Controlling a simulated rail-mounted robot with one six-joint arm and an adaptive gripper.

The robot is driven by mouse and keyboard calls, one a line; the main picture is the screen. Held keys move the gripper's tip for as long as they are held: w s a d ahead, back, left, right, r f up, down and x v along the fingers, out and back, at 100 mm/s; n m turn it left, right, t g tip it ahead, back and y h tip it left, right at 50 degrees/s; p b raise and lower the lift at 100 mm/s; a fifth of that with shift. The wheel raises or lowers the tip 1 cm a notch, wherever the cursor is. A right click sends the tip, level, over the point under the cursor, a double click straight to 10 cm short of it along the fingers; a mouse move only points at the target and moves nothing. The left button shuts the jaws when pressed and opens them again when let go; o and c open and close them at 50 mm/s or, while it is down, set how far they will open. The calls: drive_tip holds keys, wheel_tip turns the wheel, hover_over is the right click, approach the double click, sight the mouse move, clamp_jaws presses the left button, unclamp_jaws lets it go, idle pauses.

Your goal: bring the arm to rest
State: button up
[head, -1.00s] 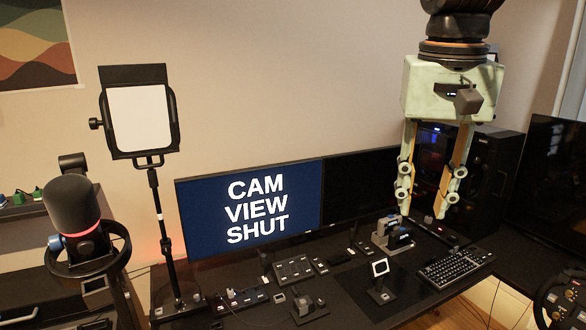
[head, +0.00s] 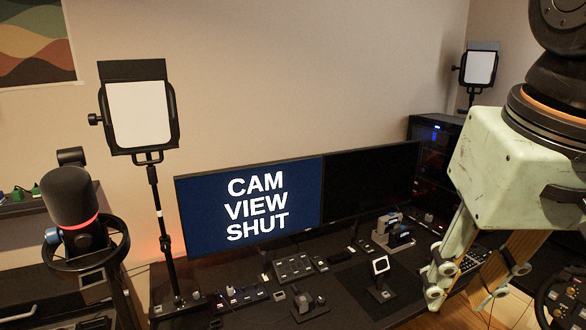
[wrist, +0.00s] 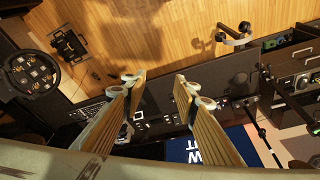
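My gripper (head: 461,294) hangs at the right of the head view, a pale green body with tan fingers pointing down in front of the desk's right end. In the wrist view my gripper (wrist: 157,86) shows its two fingers clearly apart with nothing between them, so it is open and empty. It is above the desk and touches nothing that I can see. In the head view it partly hides the keyboard (head: 470,263) and the area behind it.
The wide monitor (head: 250,203) reads "CAM VIEW SHUT". A light panel (head: 139,112) and a microphone (head: 72,200) stand at left. A small stand (head: 381,266) is on the desk. The racing wheel (wrist: 30,74) is at the wrist view's left. Wooden floor (wrist: 150,40) lies open beyond the desk.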

drive_tip(key=s+f, duration=0.4)
drive_tip(key=s, duration=0.2)
drive_tip(key=shift+s+a+f+n+t, duration=0.2)
drive_tip(key=shift+s+a+n+t, duration=0.1)
drive_tip(key=shift+n, duration=0.1)
drive_tip(key=shift+w, duration=0.1)
drive_tip(key=shift+c, duration=0.4)
idle(1.8)
